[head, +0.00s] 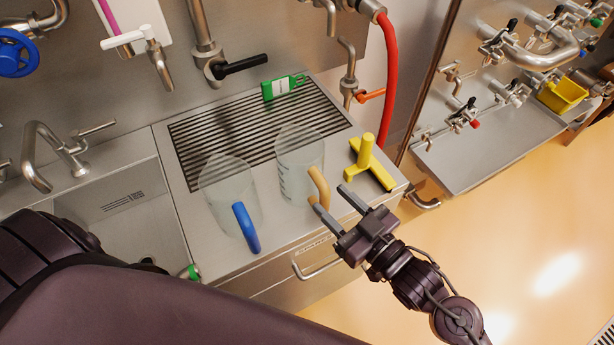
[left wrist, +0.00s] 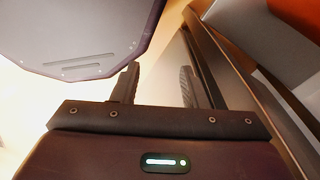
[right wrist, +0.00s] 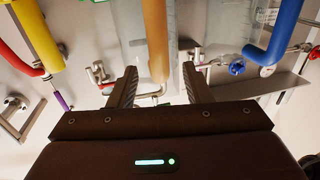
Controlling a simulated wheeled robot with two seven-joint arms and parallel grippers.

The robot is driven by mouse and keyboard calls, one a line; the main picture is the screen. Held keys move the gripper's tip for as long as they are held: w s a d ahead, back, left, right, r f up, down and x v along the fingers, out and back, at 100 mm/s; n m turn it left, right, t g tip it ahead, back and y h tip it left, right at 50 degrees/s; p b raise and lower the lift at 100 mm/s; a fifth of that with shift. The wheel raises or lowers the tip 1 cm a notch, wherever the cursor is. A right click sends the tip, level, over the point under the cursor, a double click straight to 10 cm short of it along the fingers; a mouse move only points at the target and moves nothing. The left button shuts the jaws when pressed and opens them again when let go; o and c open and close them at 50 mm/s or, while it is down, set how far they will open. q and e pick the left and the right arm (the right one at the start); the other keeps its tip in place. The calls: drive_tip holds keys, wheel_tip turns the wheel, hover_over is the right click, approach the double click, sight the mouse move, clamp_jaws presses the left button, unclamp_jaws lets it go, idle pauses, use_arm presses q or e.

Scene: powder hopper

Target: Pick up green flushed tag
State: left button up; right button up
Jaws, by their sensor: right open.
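The green tag (head: 285,86) with a white label lies at the back edge of the slatted drain grate (head: 190,150) in the head view. A small green shape (right wrist: 97,74) shows in the right wrist view; I cannot be sure it is the tag. My right gripper (head: 329,196) is open and empty at the counter's front, well short of the tag, close to the tan handle (head: 319,188) of a clear jug. My left gripper (left wrist: 158,80) is open and empty in the left wrist view; it is not visible in the head view.
Two clear jugs, one with a blue handle (head: 246,228), stand between my right gripper and the tag. A yellow squeegee-like tool (head: 366,155) lies right of them. A tap with a black lever (head: 240,66) and a red hose (head: 388,85) are near the tag. A sink (head: 125,215) is left.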

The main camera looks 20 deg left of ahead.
sight(308, 180)
drive_tip(key=p+x, duration=0.2)
drive_tip(key=x, duration=0.2)
drive_tip(key=shift+w+a, duration=0.1)
drive_tip(key=shift+a, duration=0.25)
drive_tip(key=shift+w+a+f, duration=0.15)
drive_tip(key=shift+a, duration=0.1)
drive_tip(key=shift+c, duration=0.5)
clamp_jaws()
